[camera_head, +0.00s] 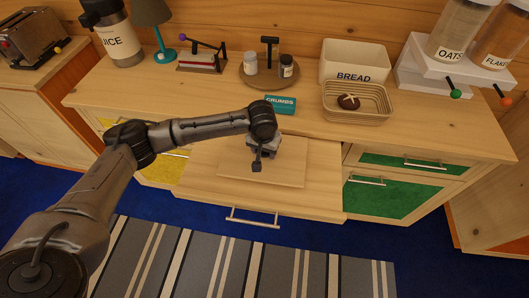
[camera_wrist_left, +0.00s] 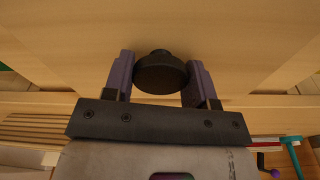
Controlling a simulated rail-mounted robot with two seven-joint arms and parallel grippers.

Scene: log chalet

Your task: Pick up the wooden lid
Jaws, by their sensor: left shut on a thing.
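The wooden lid (camera_head: 288,172) is a flat, pale square panel at the pulled-out section in the middle of the counter front. My left gripper (camera_head: 257,160) is above it, pointing down. In the left wrist view, the gripper's two purple fingers (camera_wrist_left: 160,78) are shut on the lid's round dark knob (camera_wrist_left: 160,73), one finger on each side. The lid's pale surface (camera_wrist_left: 150,25) fills the area beyond the knob. Whether the lid touches what is beneath it, I cannot tell. My right gripper is not in view.
A teal crumbs box (camera_head: 281,105) lies on the counter just behind my left gripper. A wicker basket (camera_head: 375,116) and a white bread bin (camera_head: 340,62) stand right of it. A round tray (camera_head: 247,83) with shakers is behind. A drawer handle (camera_head: 252,217) projects in front.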

